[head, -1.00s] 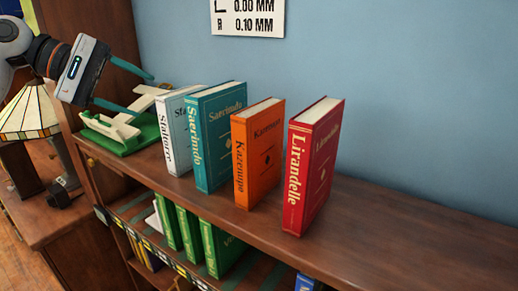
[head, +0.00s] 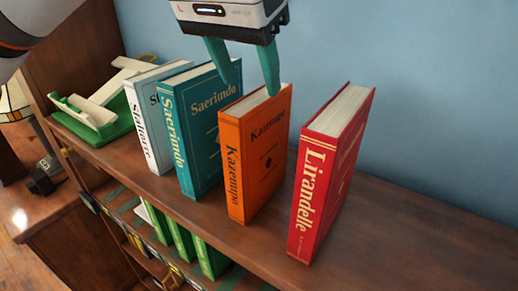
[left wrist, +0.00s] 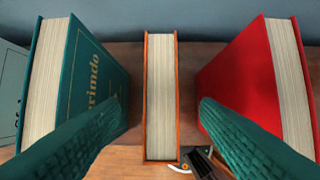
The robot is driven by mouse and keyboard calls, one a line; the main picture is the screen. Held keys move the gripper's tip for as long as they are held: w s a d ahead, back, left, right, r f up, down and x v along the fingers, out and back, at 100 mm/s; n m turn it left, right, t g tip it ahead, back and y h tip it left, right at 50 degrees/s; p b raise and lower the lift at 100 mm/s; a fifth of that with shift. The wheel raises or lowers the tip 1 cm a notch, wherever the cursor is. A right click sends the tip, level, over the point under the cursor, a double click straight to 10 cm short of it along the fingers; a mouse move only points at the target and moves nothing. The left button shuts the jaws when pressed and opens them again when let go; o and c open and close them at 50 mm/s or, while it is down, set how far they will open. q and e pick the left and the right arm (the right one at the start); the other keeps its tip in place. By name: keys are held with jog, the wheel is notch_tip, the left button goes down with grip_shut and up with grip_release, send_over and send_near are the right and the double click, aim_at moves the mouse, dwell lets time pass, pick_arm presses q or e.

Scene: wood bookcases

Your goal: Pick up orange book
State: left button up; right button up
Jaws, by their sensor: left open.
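The orange book (head: 258,155) stands upright on the wooden bookcase top, between a teal book (head: 190,140) and a red book (head: 332,180). My left gripper (head: 249,88) is open, pointing down just above the orange book's top edge. In the head view one fingertip is near the teal book's top and the other overlaps the orange book's top. In the left wrist view the orange book (left wrist: 161,95) lies midway between the two open fingers (left wrist: 161,115), with a gap on each side. My right gripper is not in view.
A white book (head: 143,125) stands left of the teal book, beside a green and white object (head: 95,115). Several green books (head: 180,240) sit on the shelf below. The blue wall (head: 430,90) rises behind, and the bookcase top right of the red book is clear.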

aim_at(258, 96)
pick_arm(q)
jog(key=shift+w+f, duration=0.25)
jog(key=x, duration=0.2)
jog(key=p+x, duration=0.1)
jog(key=x, duration=0.1)
jog(key=shift+w+d, duration=0.1)
jog(key=shift+d, duration=0.15)
jog(key=shift+w+f, duration=0.15)
jog(key=shift+f, duration=0.2)
jog(key=shift+d+f, duration=0.1)
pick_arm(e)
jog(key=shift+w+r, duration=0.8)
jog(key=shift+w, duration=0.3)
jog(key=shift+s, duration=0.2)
pick_arm(q)
jog(key=shift+f, duration=0.2)
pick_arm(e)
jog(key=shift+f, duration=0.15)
pick_arm(q)
grip_shut()
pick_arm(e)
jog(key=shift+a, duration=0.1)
